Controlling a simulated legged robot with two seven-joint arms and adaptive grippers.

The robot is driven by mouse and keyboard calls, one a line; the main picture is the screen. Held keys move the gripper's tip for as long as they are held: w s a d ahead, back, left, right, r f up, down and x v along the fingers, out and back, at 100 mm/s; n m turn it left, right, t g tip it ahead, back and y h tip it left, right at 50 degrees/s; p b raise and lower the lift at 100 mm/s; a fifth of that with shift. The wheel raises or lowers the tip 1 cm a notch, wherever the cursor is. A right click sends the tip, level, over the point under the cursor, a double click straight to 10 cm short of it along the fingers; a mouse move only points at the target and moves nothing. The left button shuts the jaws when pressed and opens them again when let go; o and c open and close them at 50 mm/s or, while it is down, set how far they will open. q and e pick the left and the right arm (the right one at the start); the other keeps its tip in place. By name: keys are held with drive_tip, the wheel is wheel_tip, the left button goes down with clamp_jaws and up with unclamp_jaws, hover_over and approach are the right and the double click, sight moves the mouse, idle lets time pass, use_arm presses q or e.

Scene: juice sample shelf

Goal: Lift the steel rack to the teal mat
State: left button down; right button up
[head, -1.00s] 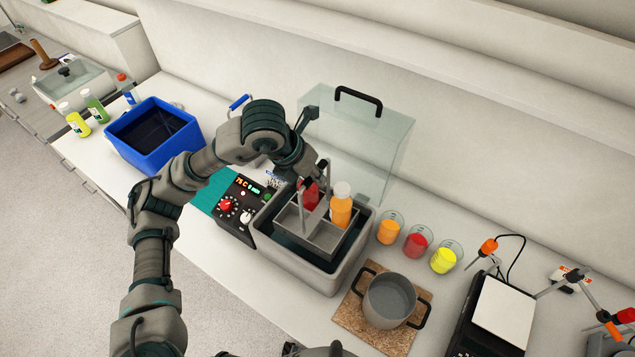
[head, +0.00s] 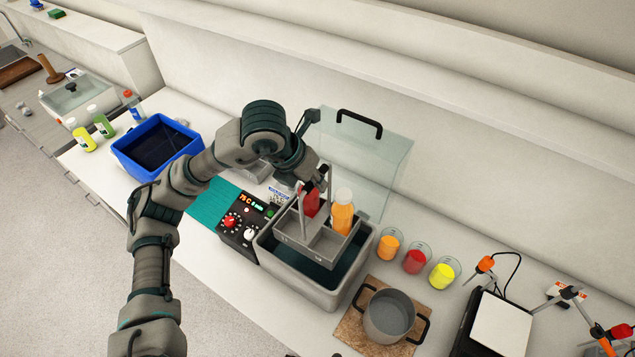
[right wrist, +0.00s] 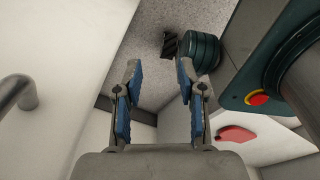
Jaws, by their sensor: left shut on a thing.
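The steel rack (head: 322,243) is a grey open carrier with a tall handle. It holds a red bottle (head: 312,201) and an orange bottle (head: 342,216) with a white cap. My left gripper (head: 318,184) is shut on the rack's handle, and the arm partly hides the grip. The rack hangs over the water bath (head: 325,295), its base near the rim, with dark water showing below. The teal mat (head: 213,204) lies left of the bath's control panel, partly behind my left arm. My right gripper (right wrist: 158,76) is open and empty in the right wrist view.
A clear lid (head: 375,160) stands open behind the bath. The control panel (head: 247,220) sits between bath and mat. Several beakers (head: 415,261) and a pot (head: 389,315) are at the right. A blue bin (head: 157,147) stands left of the mat.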

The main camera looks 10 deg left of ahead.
use_arm(q)
drive_tip(key=shift+a+r, duration=0.25)
drive_tip(key=shift+a, duration=0.1)
drive_tip(key=w+a+b, duration=0.1)
drive_tip(key=w+a, duration=0.3)
drive_tip(key=a, duration=0.6)
use_arm(e)
drive_tip(key=shift+a+f, duration=0.55)
drive_tip(key=shift+a, duration=0.2)
use_arm(q)
drive_tip(key=w+a+p, duration=0.1)
drive_tip(key=w+a, duration=0.3)
drive_tip(key=a, duration=0.6)
use_arm(e)
drive_tip(key=shift+r, duration=0.8)
use_arm(q)
drive_tip(key=shift+a, duration=0.1)
